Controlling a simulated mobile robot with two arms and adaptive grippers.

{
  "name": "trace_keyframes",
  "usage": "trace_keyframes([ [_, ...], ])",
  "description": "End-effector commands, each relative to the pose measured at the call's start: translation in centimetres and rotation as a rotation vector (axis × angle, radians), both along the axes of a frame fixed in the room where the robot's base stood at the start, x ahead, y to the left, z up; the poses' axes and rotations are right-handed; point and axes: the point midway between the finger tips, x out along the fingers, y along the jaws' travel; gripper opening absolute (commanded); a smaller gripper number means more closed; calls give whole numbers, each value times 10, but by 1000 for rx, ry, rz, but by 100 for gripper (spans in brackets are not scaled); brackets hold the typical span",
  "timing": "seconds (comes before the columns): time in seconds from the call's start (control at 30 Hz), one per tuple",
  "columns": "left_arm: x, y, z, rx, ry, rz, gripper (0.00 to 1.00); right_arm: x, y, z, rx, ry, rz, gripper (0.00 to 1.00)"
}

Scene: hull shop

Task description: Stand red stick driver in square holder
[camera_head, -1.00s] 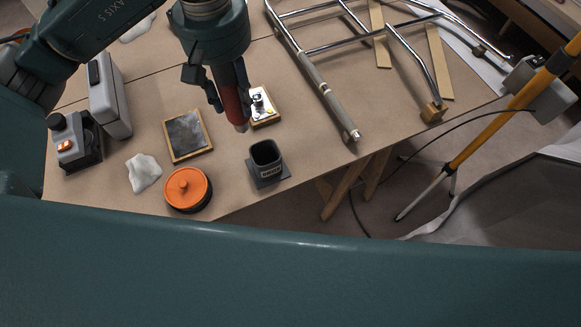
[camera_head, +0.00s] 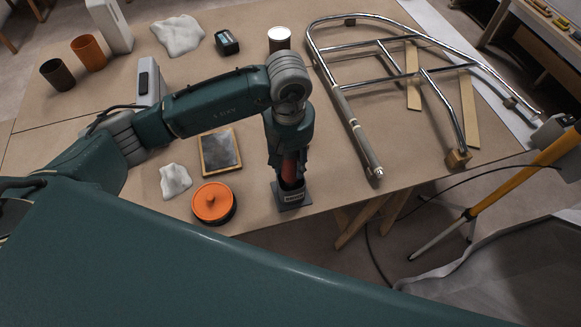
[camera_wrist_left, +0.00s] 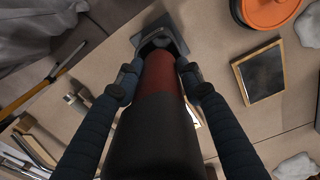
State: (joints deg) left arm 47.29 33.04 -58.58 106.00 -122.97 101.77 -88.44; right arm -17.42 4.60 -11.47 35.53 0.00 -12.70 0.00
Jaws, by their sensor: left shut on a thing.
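My left gripper (camera_head: 289,166) is shut on the red stick driver (camera_head: 290,171) and points it down at the square holder (camera_head: 291,197). The holder is a small dark square cup on a flat base, with a pale label on its front, near the table's front edge. In the left wrist view the driver (camera_wrist_left: 160,74) runs between the two fingers, with a thick black near part and a red far part. The holder (camera_wrist_left: 177,44) shows just beyond its far end. The driver's tip is hidden, so I cannot tell how deep it is. My right gripper is not in view.
An orange-lidded round tin (camera_head: 213,203), a white crumpled cloth (camera_head: 175,180) and a framed grey plate (camera_head: 219,150) lie left of the holder. A chrome tube frame (camera_head: 372,75) fills the table's right side. A yellow stand (camera_head: 500,181) is beyond the edge.

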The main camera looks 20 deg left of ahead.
Motion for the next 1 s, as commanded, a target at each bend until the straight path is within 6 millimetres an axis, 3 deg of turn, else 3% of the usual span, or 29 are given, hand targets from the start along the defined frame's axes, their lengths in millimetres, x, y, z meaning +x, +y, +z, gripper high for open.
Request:
trace_keyframes([
  [0.33,0,-1,-40,-1,0,1,11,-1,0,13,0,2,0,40],
  [0.77,1,0,-48,-1,-3,-1,11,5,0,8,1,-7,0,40],
  [0.8,0,0,-49,0,-1,-1,39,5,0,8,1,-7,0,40],
  [0.9,0,0,-47,0,-1,0,56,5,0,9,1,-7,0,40],
  [1.0,0,0,-47,0,-1,0,56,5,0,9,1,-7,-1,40],
])
